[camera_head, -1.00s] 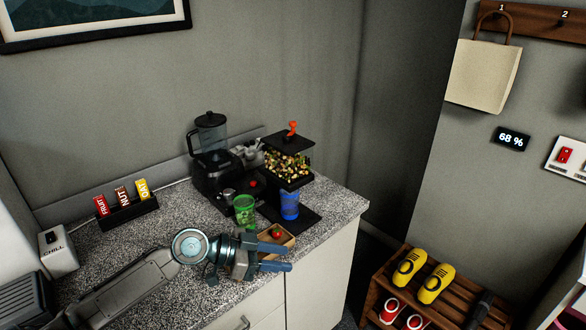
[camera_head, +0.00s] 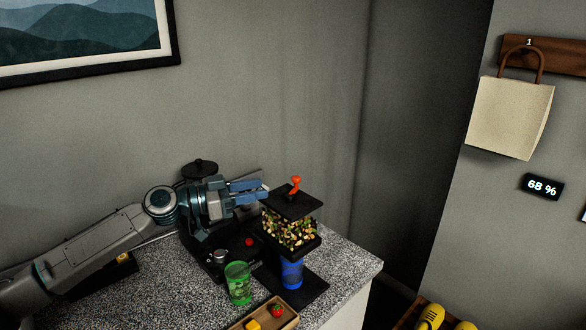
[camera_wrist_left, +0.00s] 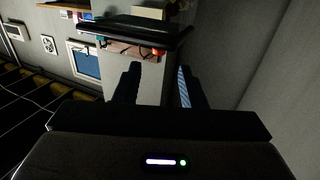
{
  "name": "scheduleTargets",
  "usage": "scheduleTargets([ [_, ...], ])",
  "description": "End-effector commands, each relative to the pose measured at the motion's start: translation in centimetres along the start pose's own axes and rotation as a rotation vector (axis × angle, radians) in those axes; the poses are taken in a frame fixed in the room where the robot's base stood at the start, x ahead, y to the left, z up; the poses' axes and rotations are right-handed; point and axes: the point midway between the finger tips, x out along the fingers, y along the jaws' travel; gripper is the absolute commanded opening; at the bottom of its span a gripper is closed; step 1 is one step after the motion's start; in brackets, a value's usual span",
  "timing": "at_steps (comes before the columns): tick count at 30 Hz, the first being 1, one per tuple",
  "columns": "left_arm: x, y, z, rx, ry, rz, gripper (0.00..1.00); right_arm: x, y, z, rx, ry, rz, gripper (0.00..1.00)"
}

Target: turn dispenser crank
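The dispenser (camera_head: 289,232) stands on the speckled counter, filled with a nut-like mix under a dark square lid (camera_head: 291,202). Its orange-red crank (camera_head: 295,184) rises upright from the lid. A blue cup (camera_head: 291,272) stands under the outlet. My left gripper (camera_head: 266,191) is open and empty, left of the crank at about its height, its blue fingers pointing right toward it and apart from it. In the left wrist view the two fingers (camera_wrist_left: 158,72) are spread. A small orange-red spot (camera_wrist_left: 157,51) shows beyond them; I cannot tell surely that it is the crank. My right gripper is not in view.
A wooden tray (camera_head: 290,321) with small red and yellow items lies at the counter's front. The wall is close behind.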

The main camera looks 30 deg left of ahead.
Motion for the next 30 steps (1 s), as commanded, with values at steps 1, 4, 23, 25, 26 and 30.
scheduleTargets([
  [1, 0.0, -0.1, -0.2, 0.001, 0.003, -0.002, 0.37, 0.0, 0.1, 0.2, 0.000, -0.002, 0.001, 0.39],
  [4, 0.1, -0.1, -0.4, 0.000, 0.007, -0.002, 0.37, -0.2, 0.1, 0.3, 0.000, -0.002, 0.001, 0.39],
  [23, 4.6, -0.1, -0.7, -0.002, 0.010, -0.001, 0.37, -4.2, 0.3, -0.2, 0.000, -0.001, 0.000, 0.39],
  [25, 5.3, -0.1, -0.7, -0.002, 0.009, -0.001, 0.37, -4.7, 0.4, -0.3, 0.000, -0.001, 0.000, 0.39],
  [26, 5.6, -0.1, -0.7, -0.002, 0.008, -0.002, 0.37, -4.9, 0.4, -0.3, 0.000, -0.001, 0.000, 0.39],
  [30, 7.2, -0.2, -0.7, -0.002, 0.009, -0.003, 0.37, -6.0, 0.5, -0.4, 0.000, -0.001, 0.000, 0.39],
])
